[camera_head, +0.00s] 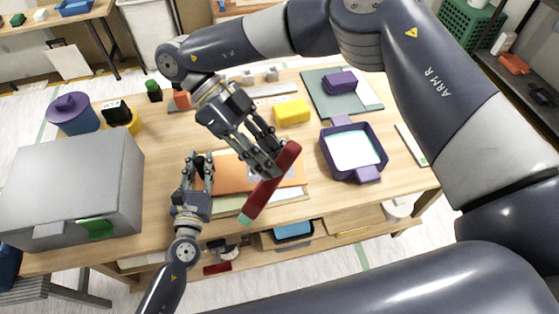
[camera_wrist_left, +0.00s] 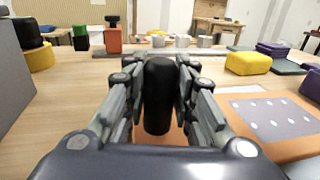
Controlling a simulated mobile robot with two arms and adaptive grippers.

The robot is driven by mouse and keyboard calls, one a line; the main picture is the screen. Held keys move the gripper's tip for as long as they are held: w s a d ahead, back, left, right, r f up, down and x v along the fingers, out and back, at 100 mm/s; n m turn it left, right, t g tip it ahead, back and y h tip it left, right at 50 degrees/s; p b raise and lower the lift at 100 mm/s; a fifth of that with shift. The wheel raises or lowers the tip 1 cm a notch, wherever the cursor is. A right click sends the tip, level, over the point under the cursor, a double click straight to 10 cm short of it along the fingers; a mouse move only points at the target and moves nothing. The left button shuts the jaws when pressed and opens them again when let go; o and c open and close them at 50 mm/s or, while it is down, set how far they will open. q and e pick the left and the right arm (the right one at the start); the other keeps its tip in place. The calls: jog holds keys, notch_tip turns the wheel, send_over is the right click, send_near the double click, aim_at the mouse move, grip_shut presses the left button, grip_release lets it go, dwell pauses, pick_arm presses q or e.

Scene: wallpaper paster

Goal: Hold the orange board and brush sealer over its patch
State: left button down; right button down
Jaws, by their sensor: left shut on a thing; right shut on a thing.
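The orange board (camera_head: 228,172) lies on the table, partly hidden by my right gripper. In the left wrist view the board (camera_wrist_left: 298,148) carries a grey patch (camera_wrist_left: 275,117) with rows of white dots. My left gripper (camera_head: 200,162) is at the board's left side, shut on an upright black handle (camera_wrist_left: 158,95); orange shows just beneath it. My right gripper (camera_head: 268,150) is above the board, shut on a long dark red brush (camera_head: 272,182) with a pale green tip (camera_head: 244,218). The brush slants down toward the front; I cannot tell whether its tip touches anything.
A purple tray (camera_head: 371,173) with a pale inside stands right of the board. A yellow block (camera_head: 292,111) sits behind it. A grey box (camera_head: 75,185) fills the table's left end. A purple block (camera_head: 339,82) lies on a mat at the back right.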

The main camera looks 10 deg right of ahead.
jog(key=m, duration=0.1)
jog(key=m+g+y, duration=0.1)
jog(key=w+m+y, duration=0.1)
jog(key=shift+d+r+m+g, duration=0.2)
jog(key=shift+d+m+g, duration=0.1)
jog(key=shift+d, duration=0.05)
jog(key=w+a+r+m+t+y, duration=0.2)
jog(key=w+m+t+y, duration=0.3)
jog(key=m, duration=0.8)
jog(key=w+a+r+m+t+y, duration=0.3)
jog(key=w+r+m+t+y, duration=0.1)
jog(key=m+y, duration=0.6)
jog(key=shift+w+a+r+m+t, duration=0.15)
jog(key=shift+w+m+t, duration=0.45)
jog(key=shift+w+m, duration=0.8)
jog(key=shift+s, duration=0.2)
notch_tip(320, 180, down, 6)
jog(key=shift+f, duration=0.25)
jog(key=shift+f, duration=1.3)
